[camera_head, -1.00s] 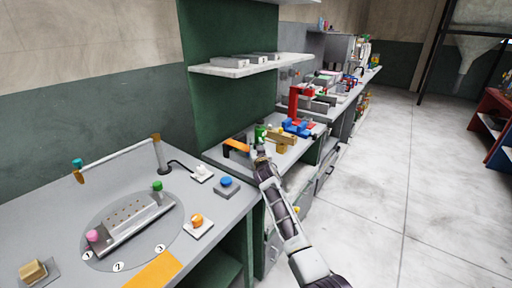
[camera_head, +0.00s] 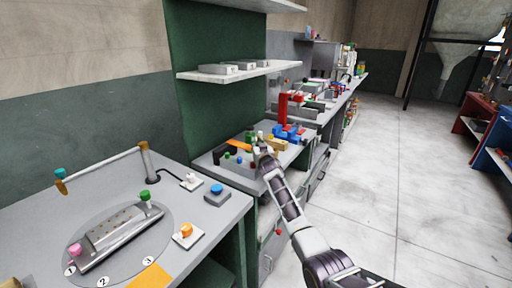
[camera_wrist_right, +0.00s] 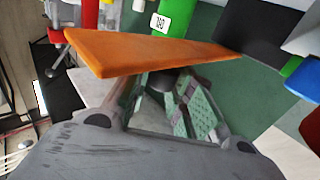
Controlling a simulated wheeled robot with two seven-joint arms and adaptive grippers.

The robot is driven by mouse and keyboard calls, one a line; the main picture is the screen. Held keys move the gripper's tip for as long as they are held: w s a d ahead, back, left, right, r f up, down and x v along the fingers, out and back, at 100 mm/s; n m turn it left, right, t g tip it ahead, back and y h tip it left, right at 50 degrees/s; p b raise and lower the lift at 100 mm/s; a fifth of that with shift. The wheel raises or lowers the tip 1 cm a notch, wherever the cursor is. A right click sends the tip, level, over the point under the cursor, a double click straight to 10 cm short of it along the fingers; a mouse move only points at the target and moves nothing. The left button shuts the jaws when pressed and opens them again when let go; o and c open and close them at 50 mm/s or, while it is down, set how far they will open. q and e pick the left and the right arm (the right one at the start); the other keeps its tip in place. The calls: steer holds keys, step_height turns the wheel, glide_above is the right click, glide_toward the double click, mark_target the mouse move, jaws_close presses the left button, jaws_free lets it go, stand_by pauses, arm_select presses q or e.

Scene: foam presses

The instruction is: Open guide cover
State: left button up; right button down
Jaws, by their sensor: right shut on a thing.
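My right gripper (camera_head: 262,150) is at the second bench, beside a small orange plate (camera_head: 239,146). In the right wrist view a large orange plate (camera_wrist_right: 150,52) crosses in front of the fingers and hides their tips. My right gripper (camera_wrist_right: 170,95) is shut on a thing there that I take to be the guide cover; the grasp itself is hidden. My left gripper is not in view.
A grey box with coloured knobs (camera_head: 240,161) sits at the front of the second bench. A red press (camera_head: 284,107) and blue parts (camera_head: 290,132) stand behind. The near bench (camera_head: 215,212) holds a perforated fixture (camera_head: 122,228). The floor (camera_head: 400,200) at right is clear.

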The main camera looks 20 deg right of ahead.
steer(key=c, duration=1.2)
jaws_free()
steer(key=shift+s, duration=0.15)
steer(key=s+a, duration=0.1)
steer(key=s, duration=1)
steer(key=shift+s+a, duration=0.25)
steer(key=shift+s, duration=0.05)
